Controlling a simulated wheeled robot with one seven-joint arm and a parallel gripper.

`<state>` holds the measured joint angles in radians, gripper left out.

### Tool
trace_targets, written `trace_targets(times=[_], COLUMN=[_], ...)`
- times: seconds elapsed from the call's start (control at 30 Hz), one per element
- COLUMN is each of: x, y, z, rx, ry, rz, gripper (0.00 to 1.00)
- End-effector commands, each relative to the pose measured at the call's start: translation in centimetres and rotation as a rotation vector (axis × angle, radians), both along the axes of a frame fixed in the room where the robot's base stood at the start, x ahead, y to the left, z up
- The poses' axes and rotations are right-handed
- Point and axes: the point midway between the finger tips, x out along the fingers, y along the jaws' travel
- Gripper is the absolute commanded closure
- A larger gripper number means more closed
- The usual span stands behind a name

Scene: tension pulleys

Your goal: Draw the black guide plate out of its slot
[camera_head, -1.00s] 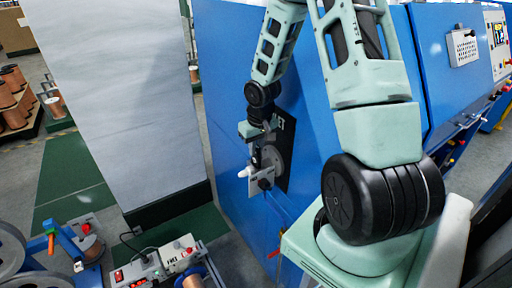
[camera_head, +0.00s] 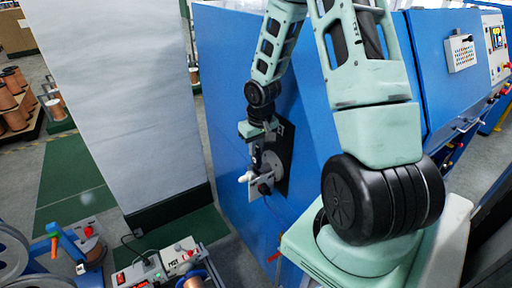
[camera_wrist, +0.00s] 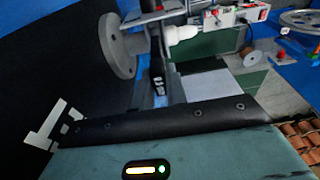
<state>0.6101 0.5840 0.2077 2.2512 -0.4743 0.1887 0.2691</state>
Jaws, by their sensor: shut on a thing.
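My gripper (camera_head: 260,164) points down in front of a grey disc (camera_head: 273,166) on the side of the blue machine. In the wrist view, the dark fingers (camera_wrist: 158,72) stand close beside that disc (camera_wrist: 118,46) and a white cylinder (camera_wrist: 183,33). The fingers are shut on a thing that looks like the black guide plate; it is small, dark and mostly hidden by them. I cannot tell how much of it sits in its slot. A pale bracket (camera_head: 262,190) with a black knob (camera_head: 264,188) shows just below.
A black panel (camera_head: 285,150) lies behind the disc on the blue machine (camera_head: 225,110). A grey-white column (camera_head: 120,100) stands to the left. A control box (camera_head: 140,270) and a wheel with a blue frame (camera_head: 70,245) are at lower left. Green floor lies between.

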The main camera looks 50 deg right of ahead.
Motion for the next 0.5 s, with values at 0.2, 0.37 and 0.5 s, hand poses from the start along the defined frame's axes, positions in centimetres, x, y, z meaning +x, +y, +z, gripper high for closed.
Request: trace_targets(times=[0.2,0.37,0.5], x=[0.0,0.0,0.0], y=[0.0,0.0,0.0], z=[0.0,0.9,2.1], rx=[0.0,0.0,0.0], ry=[0.0,0.0,0.0], rz=[0.0,-0.001,-0.002], gripper=[1.0,1.0,1.0])
